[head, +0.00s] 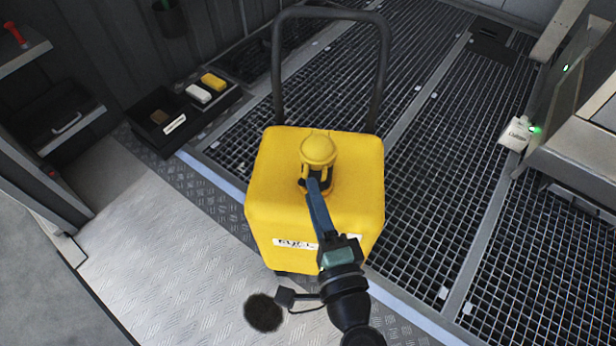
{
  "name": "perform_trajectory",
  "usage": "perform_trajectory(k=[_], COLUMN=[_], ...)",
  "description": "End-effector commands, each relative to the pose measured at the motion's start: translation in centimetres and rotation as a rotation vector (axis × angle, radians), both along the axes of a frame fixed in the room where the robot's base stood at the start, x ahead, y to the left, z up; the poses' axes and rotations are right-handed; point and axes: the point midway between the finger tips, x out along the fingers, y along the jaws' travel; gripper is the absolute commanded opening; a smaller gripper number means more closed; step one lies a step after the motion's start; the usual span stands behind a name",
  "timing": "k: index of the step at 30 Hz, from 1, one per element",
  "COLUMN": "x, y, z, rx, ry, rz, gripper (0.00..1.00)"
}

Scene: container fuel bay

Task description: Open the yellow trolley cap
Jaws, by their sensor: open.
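The yellow trolley (270,195) stands in the middle of the head view, a boxy tank with a dark looped handle (332,14) behind it. Its yellow domed cap (318,148) sits on top, above a dark neck. My gripper (313,184) reaches in from the lower right, its blue fingers at the near side of the neck, just below the dome. The gripper is open. The fingertips overlap the neck in the picture, and I cannot tell whether they touch it. A white label on the trolley's front is partly hidden by my arm.
A dark tray (160,118) with white and yellow items lies at the back left. Shelves (50,120) line the left wall. Grating (440,150) covers the floor to the right, with a bench (585,150) at the right edge. Bare metal floor (165,265) is free at the front left.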

Motion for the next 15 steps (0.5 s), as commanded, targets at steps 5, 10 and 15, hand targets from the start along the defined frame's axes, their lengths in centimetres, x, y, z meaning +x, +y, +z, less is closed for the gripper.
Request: perform_trajectory(k=[5, 10, 15], x=[2.5, 3.6, 3.8], y=[0.8, 1.1, 1.1], z=[0.0, -0.1, -0.2], rx=[0.000, 0.000, -0.001], ry=[-0.001, 0.000, 0.001], rz=[0.001, 0.001, 0.001], gripper=[0.41, 0.41, 0.41])
